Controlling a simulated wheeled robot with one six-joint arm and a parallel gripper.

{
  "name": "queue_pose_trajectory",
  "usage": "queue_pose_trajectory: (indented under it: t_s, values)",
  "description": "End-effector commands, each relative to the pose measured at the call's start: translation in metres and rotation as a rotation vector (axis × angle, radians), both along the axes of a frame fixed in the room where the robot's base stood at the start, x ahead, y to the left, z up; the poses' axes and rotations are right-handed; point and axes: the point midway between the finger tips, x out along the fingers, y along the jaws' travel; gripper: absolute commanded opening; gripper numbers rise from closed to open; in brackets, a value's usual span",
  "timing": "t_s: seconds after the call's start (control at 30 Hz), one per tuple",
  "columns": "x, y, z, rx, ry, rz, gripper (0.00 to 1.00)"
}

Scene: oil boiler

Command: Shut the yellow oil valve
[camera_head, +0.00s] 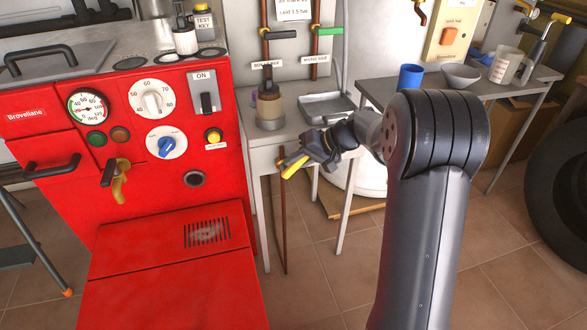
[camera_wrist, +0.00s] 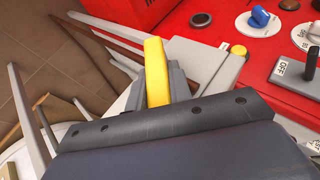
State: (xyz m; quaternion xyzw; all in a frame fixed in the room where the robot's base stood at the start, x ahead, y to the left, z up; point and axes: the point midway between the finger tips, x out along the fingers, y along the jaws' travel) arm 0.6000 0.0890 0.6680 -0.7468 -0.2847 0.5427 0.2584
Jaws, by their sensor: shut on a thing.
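The yellow oil valve's lever (camera_head: 293,167) is in front of the side table's front edge, just right of the red boiler. A thin copper-brown pipe (camera_head: 284,225) runs down just below it. In the head view the lever slants from lower left up to my gripper (camera_head: 305,158). My gripper is shut on the lever, with a finger on each side. In the wrist view the yellow lever (camera_wrist: 156,72) stands up between the grey fingers (camera_wrist: 157,90). The valve's body is mostly hidden by the gripper.
The red boiler (camera_head: 165,225) stands close on the left, with a brass tap (camera_head: 120,188) on its front. The side table (camera_head: 262,150) holds a filter jar (camera_head: 269,108) and a metal tray (camera_head: 325,107). Open tiled floor (camera_head: 320,280) lies below.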

Motion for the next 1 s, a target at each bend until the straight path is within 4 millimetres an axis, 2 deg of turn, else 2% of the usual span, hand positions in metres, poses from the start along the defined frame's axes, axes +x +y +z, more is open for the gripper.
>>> queue_pose_trajectory:
  t_s: [0.03,0.6,1.0]
  values:
    - [0.001,-0.003,-0.008,0.043,0.01,-0.003,0.0]
    - [0.002,-0.013,-0.027,0.551,0.117,-0.001,0.0]
    - [0.002,-0.013,-0.034,0.758,0.159,0.003,0.0]
